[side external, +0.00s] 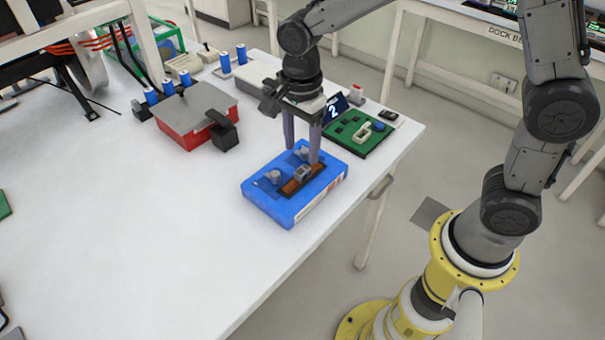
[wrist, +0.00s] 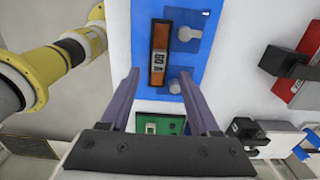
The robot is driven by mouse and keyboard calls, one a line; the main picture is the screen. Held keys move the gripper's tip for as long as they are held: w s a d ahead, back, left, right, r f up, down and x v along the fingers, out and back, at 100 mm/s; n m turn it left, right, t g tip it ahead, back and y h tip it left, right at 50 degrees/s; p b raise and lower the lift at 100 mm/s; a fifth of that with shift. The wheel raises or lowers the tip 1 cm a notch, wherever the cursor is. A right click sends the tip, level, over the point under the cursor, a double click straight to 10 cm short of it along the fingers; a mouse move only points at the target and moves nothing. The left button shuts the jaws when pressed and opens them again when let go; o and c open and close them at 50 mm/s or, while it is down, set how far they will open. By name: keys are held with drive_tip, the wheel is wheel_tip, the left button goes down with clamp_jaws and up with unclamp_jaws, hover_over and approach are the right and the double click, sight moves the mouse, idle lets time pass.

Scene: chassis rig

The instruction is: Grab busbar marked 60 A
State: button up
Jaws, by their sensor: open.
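The busbar (side external: 290,187) is a brown-orange bar lying in a blue tray (side external: 262,208) near the table's right edge. In the wrist view the busbar (wrist: 160,38) carries a pale label that seems to read 60 A, though it is small. My gripper (side external: 302,154) is open above the tray, fingers pointing down. In the wrist view my gripper (wrist: 159,74) has one finger on each side of the bar's near end, with nothing held. Whether the fingertips touch the tray is unclear.
Two grey pegs stand in the tray, one being the front peg (side external: 276,178). A green board (side external: 350,146) lies just behind the tray. A red and grey box (side external: 190,125) stands to the left, with blue cylinders (side external: 225,62) farther back.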

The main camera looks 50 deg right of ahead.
sight(304, 169)
drive_tip(key=shift+s+d+f, duration=0.1)
drive_tip(key=shift+d+f, duration=0.05)
drive_tip(key=shift+f, duration=1.35)
drive_tip(key=shift+d+f, duration=0.1)
drive_tip(key=shift+f, duration=1.4)
clamp_jaws()
